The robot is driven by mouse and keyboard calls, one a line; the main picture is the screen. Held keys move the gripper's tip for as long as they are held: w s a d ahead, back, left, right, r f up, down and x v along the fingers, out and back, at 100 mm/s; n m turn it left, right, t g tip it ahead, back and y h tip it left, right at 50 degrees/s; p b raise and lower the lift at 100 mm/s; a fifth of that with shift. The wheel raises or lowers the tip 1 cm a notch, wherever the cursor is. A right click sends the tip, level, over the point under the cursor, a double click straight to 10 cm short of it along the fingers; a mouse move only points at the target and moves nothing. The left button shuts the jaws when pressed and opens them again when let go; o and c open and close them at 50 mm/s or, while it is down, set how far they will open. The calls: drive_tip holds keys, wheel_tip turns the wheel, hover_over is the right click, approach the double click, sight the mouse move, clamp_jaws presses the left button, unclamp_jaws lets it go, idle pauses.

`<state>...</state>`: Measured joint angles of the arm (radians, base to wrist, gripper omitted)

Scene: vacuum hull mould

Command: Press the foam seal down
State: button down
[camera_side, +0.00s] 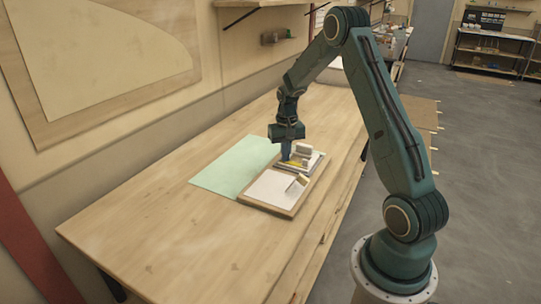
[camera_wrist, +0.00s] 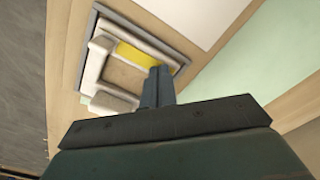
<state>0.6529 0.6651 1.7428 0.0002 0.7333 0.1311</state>
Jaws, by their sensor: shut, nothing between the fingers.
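My gripper (camera_side: 286,157) points straight down over the far part of a wooden board (camera_side: 245,202). Its fingers are together and empty in the wrist view (camera_wrist: 158,84). Just beyond the fingertips is a shallow framed recess (camera_wrist: 170,47). A yellow strip (camera_wrist: 137,54) lies along one inner side of it, close to the fingertips. Pale cream pieces (camera_wrist: 95,62) line other sides. I cannot tell for sure which of these is the foam seal, or whether the fingertips touch the yellow strip.
A mint green sheet (camera_side: 232,168) lies left of the board. The wooden table (camera_side: 165,225) is clear towards the front left.

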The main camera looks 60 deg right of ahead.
idle(0.4)
drive_tip(key=shift+r, duration=0.9)
drive_tip(key=shift+r, duration=0.1)
drive_tip(key=shift+r, duration=2.45)
